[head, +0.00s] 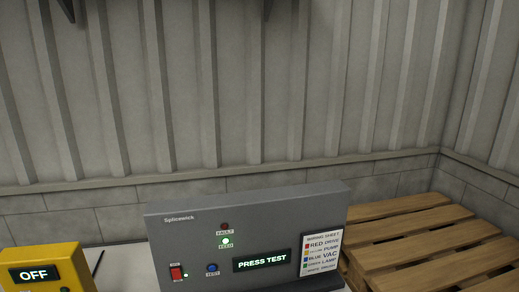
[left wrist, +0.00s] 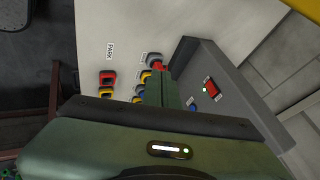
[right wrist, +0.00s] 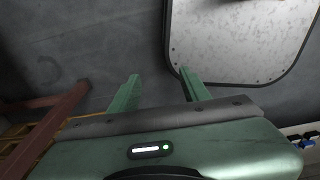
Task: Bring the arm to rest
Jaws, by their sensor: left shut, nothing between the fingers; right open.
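No gripper shows in the head view. In the left wrist view my left gripper (left wrist: 162,80) is shut and empty, with its green fingers together. Its tips are over a pale surface, close to a red connector (left wrist: 158,66); I cannot tell whether they touch it. In the right wrist view my right gripper (right wrist: 159,77) is open and empty, with its two green fingers apart. It is above a dark grey floor, beside a light speckled panel with rounded corners (right wrist: 240,40).
A grey test unit (head: 190,238) reads PRESS TEST, with a green lamp lit. A yellow box (head: 68,272) reads OFF. A wooden pallet (head: 410,227) is at right. Red, yellow and dark connectors (left wrist: 107,78) lie by a PARK label (left wrist: 110,52). A reddish frame (right wrist: 50,125) is near my right gripper.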

